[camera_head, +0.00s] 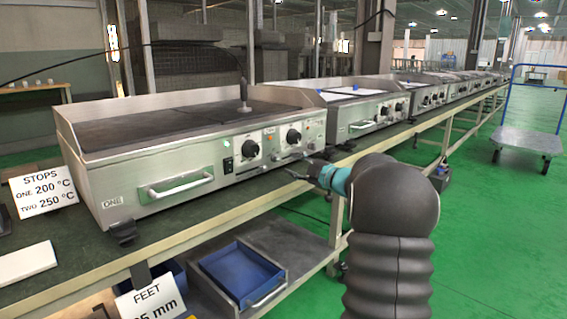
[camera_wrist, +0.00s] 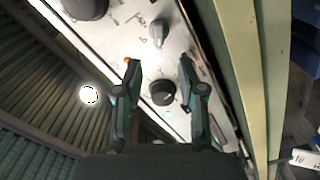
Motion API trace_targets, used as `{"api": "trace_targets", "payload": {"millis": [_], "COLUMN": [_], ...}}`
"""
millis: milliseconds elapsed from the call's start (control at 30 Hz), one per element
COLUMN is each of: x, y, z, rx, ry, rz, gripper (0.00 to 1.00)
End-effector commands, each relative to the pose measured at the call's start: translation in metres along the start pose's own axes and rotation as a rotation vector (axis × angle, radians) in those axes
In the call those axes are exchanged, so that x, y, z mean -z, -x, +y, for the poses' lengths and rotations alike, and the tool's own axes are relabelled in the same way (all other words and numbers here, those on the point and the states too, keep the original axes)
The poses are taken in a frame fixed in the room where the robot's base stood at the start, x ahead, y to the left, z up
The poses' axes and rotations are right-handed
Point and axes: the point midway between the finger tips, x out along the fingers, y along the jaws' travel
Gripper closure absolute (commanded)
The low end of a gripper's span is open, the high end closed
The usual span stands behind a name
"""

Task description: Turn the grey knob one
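The front panel of the griddle marked ONE (camera_head: 112,202) carries two black knobs, a left one (camera_head: 249,149) and a right one (camera_head: 293,136). In the wrist view a small grey knob (camera_wrist: 158,32) stands out from the pale panel, just beyond my fingertips. A black knob (camera_wrist: 163,92) shows between my fingers, and a larger dark knob (camera_wrist: 85,8) is cut off at the top left. My gripper (camera_wrist: 158,64) is open and empty, with one finger on each side. In the head view my gripper (camera_head: 305,170) is close in front of the panel's lower right part.
A silver handle (camera_head: 180,186) sticks out from the panel's left part. A white sign (camera_head: 43,192) reads STOPS, ONE 200 °C, TWO 250 °C. More griddles (camera_head: 365,115) stand along the bench to the right. A blue tray (camera_head: 240,270) lies on the lower shelf.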

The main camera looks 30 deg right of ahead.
Motion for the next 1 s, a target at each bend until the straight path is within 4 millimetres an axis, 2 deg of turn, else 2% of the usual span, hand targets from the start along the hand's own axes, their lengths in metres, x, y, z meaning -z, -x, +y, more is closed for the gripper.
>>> {"api": "trace_targets", "payload": {"millis": [100, 300, 467, 1000], "x": [0.0, 0.001, 0.001, -0.002], "y": [0.022, 0.043, 0.048, 0.048], "z": [0.0, -0.001, -0.001, -0.001], "rx": [0.0, 0.001, 0.001, 0.002], "ry": [0.001, 0.001, 0.002, -0.002], "rz": [-0.001, 0.001, 0.002, -0.011], "gripper": [0.6, 0.6, 0.6, 0.6]}}
